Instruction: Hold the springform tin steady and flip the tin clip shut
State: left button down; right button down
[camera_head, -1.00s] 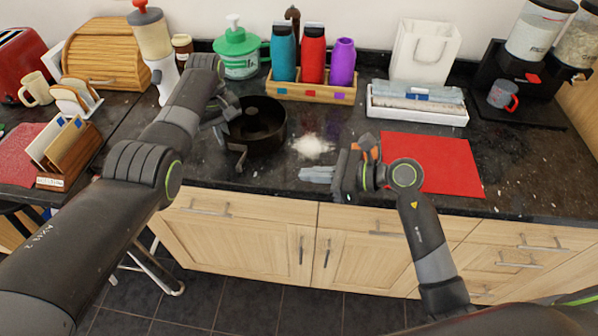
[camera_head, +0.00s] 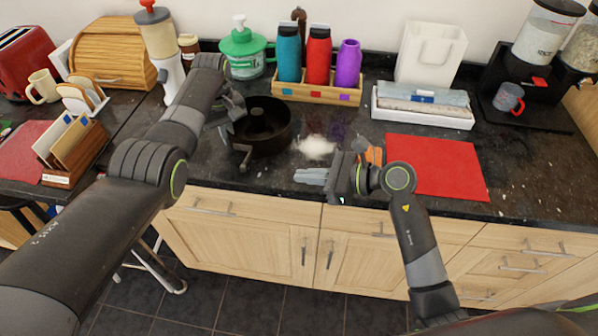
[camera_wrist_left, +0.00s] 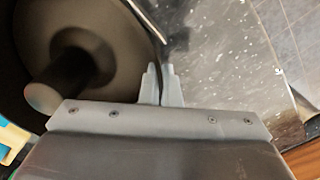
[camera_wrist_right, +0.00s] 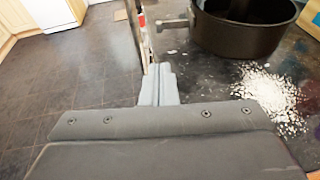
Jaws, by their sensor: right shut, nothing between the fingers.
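The springform tin (camera_head: 283,143) is a dark round tin with a central tube, standing on the counter. It also shows in the left wrist view (camera_wrist_left: 120,30) and the right wrist view (camera_wrist_right: 245,38). The tin clip (camera_head: 243,157) sticks out from the tin's front-left wall, swung away from it; the right wrist view shows it too (camera_wrist_right: 176,23). My left gripper (camera_head: 229,126) is at the tin's left side, its fingers (camera_wrist_left: 161,80) closed on the tin wall. My right gripper (camera_head: 298,176) is shut and empty, right of the clip and apart from it.
White powder (camera_head: 315,147) is spilled right of the tin. A wooden rack (camera_head: 300,94) with bottles and a green-lidded dispenser (camera_head: 242,58) stand behind the tin.

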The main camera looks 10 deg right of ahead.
send_near(245, 171)
jog(key=x, duration=0.5)
jog(key=shift+w+a+f, duration=0.1)
jog(key=shift+w+f, duration=0.15)
jog(key=shift+w+a, duration=0.25)
jog(key=shift+a, duration=0.25)
jog(key=shift+a, duration=0.55)
jog(key=shift+d, duration=0.1)
jog(key=shift+w+d, duration=0.1)
jog(key=shift+d, duration=0.65)
